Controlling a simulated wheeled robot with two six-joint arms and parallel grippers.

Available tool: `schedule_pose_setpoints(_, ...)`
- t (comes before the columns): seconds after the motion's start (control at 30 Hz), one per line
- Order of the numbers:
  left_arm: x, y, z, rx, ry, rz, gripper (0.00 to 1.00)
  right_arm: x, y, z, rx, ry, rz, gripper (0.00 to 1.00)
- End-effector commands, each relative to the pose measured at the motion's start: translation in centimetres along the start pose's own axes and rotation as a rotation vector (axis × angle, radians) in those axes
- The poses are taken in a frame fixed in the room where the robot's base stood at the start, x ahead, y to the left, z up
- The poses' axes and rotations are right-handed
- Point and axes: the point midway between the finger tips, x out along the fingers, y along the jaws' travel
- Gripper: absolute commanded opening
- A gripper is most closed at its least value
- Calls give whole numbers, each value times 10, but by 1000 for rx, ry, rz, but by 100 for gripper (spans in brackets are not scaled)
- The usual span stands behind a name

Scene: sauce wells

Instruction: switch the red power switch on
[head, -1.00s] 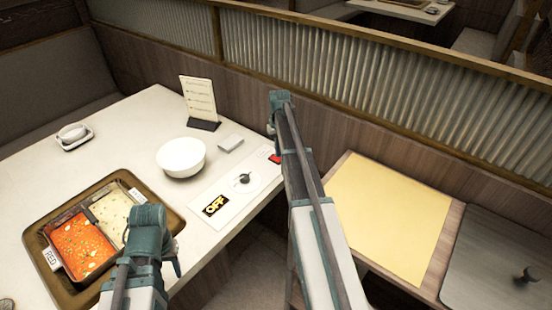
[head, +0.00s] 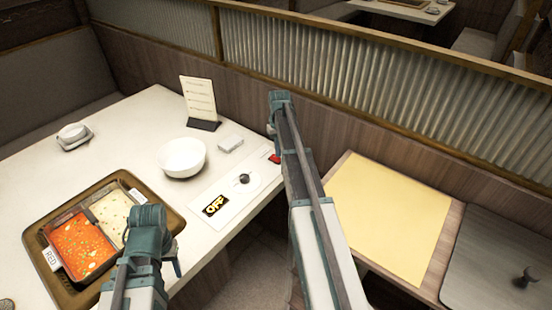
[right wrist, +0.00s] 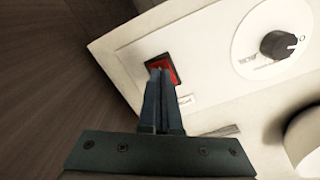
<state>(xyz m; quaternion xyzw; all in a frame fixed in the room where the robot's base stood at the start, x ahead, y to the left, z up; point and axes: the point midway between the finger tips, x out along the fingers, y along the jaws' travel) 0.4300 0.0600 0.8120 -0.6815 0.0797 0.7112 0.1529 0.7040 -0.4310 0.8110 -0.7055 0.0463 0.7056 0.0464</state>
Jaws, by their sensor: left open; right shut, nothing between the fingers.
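The red power switch (right wrist: 160,68) sits in a dark frame on the white control panel in the right wrist view. My right gripper (right wrist: 160,72) is shut and empty, with its fingertips over the switch, covering part of it; I cannot tell whether they touch. In the head view a bit of the red switch (head: 274,158) shows beside my right gripper (head: 275,128). The panel's display (head: 215,205) reads OFF. My left gripper (head: 165,262) is open above the table edge by the pot, its fingers partly hidden.
A black knob (right wrist: 279,46) on a white dial is beside the switch. A two-part pot of red and pale soup (head: 83,248) is at left.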

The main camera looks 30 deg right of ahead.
Motion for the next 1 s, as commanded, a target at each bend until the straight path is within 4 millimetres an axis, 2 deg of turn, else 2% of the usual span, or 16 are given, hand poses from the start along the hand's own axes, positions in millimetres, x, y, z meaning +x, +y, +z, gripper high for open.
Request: schedule_pose_setpoints(1.0,10,1,-1,0,0,0,50,10,0,0,0,0,0,0)
